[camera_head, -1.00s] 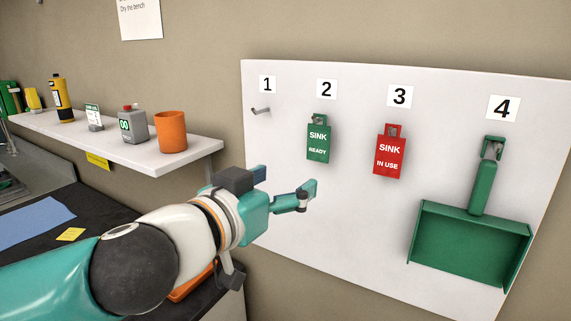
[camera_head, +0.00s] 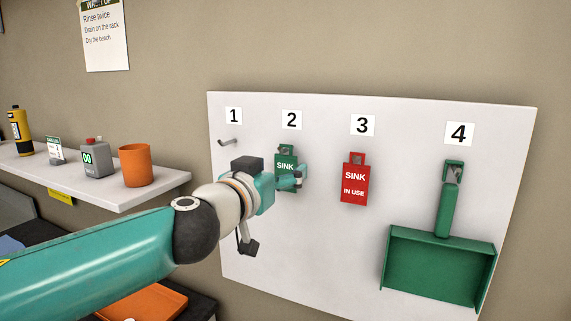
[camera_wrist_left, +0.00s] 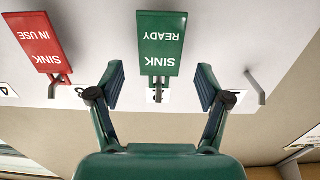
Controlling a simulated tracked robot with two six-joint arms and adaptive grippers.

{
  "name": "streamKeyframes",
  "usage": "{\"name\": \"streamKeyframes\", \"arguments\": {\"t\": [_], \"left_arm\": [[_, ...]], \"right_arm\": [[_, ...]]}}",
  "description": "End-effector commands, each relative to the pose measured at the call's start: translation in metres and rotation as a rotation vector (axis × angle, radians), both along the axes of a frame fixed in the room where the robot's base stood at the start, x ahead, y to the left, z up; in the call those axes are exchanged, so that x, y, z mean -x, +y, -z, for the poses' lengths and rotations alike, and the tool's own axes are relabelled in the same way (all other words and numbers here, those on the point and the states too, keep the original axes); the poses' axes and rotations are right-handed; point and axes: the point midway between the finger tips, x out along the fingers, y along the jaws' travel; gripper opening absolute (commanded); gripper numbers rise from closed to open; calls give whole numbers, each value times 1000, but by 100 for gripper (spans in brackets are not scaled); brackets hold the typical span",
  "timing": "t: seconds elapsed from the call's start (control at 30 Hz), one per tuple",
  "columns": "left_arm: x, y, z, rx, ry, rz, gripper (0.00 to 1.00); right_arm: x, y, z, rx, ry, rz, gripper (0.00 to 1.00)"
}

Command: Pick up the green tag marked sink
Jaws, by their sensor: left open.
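The green tag marked SINK READY (camera_head: 285,164) hangs on the white board under number 2. My left gripper (camera_head: 291,181) is in front of its lower part and hides some of its lettering. In the left wrist view the green tag (camera_wrist_left: 161,42) appears upside down, ahead of the open fingers (camera_wrist_left: 160,86) and roughly centred between them. The fingers are apart on either side and nothing is held. I cannot tell the exact distance from fingertips to tag. My right gripper is not in view.
A red SINK IN USE tag (camera_head: 355,180) hangs under number 3, right of the green one. A green dustpan (camera_head: 440,265) hangs under number 4. An empty hook (camera_head: 228,141) is under number 1. A shelf (camera_head: 150,192) with an orange cup (camera_head: 135,166) stands left.

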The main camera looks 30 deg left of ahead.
Motion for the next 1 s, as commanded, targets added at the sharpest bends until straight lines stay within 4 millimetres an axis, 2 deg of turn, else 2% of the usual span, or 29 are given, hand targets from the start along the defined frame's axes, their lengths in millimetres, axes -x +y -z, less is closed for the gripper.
{"name": "streamKeyframes", "arguments": {"t": [0.1,0.23,0.63,1.0], "left_arm": [[-18,1,0,-2,2,-2,77],[-29,2,0,0,1,-1,77],[-36,1,0,0,0,1,77],[-36,1,0,0,0,1,15]], "right_arm": [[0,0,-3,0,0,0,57],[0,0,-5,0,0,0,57],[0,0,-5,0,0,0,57],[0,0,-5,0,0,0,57]]}}
